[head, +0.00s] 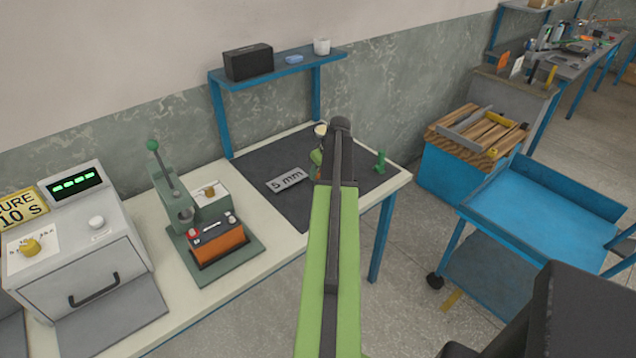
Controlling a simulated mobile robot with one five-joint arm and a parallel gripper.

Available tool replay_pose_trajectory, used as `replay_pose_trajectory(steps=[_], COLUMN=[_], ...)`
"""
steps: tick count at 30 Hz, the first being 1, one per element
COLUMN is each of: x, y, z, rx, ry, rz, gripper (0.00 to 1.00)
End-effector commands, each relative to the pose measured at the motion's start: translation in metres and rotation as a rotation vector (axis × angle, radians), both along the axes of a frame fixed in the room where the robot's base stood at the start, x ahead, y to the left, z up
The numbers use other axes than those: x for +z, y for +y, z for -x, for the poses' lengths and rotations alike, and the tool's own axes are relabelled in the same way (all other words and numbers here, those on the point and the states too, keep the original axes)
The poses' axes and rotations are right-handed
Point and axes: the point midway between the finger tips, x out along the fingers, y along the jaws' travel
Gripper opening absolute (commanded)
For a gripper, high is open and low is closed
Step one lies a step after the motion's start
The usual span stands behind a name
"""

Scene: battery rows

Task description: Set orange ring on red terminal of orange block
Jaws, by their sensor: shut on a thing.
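The orange block (218,245) has a dark top and sits in a green press fixture on the bench. A small red and white spot, which looks like the red terminal (193,232), shows at the left end of its top. A second small terminal, its colour unclear, is at the right end. My green arm reaches up the middle of the head view over the dark mat, well right of the block. My gripper's fingertips are hidden behind the dark end of the arm. I cannot make out the orange ring anywhere.
The green press (160,185) with its lever rises behind the block. A grey timer box (80,250) stands at left. A dark mat (250,168) carries a "5 mm" plate (287,180) and a small green piece (380,160). A blue shelf (275,68) overhangs the back.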

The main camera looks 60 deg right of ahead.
Motion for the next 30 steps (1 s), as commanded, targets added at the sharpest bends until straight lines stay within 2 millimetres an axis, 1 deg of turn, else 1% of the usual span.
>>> replay_pose_trajectory(steps=[1,3,5,12,17,18,22,30], x=[-0.016,-0.029,-0.037,-0.034,-0.039,-0.037,-0.037,-0.036], y=[0.0,0.0,0.0,0.0,0.0,0.0,0.0,0.001], z=[0.0,0.0,0.0,0.0,0.0,0.0,-0.001,-0.001], rx=[0.0,0.0,0.0,0.001,0.001,0.001,0.001,0.002], ry=[0.0,0.0,0.0,0.0,0.0,0.0,0.0,0.0], rz=[0.0,0.0,0.0,0.0,0.0,0.0,-0.001,0.0], gripper=[0.0,0.0,0.0,0.0,0.0,0.42,0.59,0.59])
